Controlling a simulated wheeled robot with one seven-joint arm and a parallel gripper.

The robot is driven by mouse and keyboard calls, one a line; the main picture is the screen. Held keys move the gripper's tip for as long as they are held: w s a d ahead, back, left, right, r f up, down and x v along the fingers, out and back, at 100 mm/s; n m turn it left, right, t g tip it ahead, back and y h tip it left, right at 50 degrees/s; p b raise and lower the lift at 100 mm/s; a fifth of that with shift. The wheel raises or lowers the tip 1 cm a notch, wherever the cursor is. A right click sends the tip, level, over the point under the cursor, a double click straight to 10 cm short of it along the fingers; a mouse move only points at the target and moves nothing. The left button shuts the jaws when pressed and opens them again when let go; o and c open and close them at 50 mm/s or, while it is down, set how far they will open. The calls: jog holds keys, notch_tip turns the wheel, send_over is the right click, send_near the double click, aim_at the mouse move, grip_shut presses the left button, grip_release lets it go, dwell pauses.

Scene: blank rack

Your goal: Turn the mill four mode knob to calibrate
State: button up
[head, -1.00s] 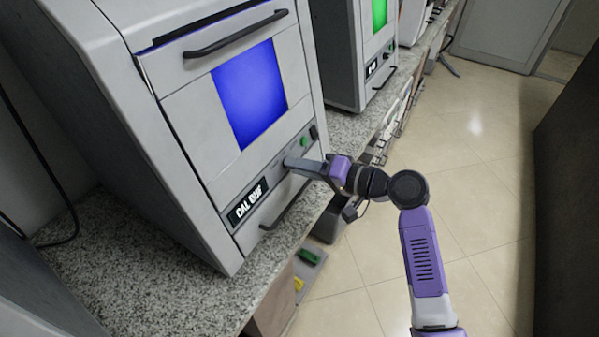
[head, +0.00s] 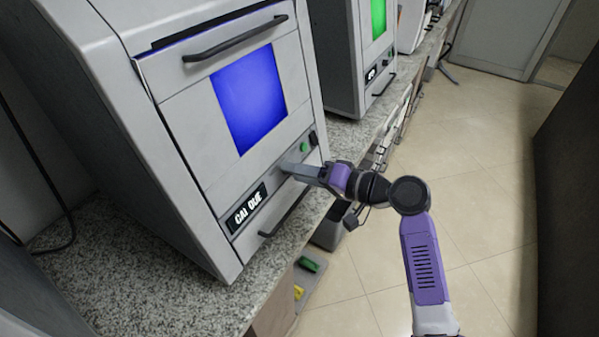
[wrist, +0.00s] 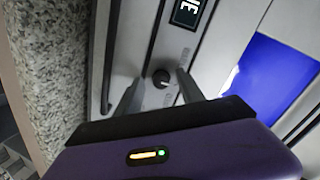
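A grey machine with a blue screen (head: 249,98) stands on the speckled counter, with a black label (head: 247,209) on its lower front that seems to read "CAL QUE". In the wrist view, a small dark round knob (wrist: 161,78) with a pale pointer mark sits on the panel below the label. My gripper (wrist: 158,78) is open, with one finger on each side of the knob and a visible gap to both. In the head view my gripper (head: 288,168) reaches the panel from the right and hides the knob. I cannot tell which mode the pointer marks.
A green button (head: 304,147) and a dark switch (head: 313,138) lie just right of my fingers. A dark handle (head: 286,212) runs below the panel. A second machine with a green screen (head: 378,18) stands farther back. The tiled floor on the right is clear.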

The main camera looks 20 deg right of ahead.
jog(key=v, duration=0.7)
jog(key=shift+s+d, duration=0.25)
jog(key=shift+s, duration=0.05)
jog(key=shift+r, duration=0.1)
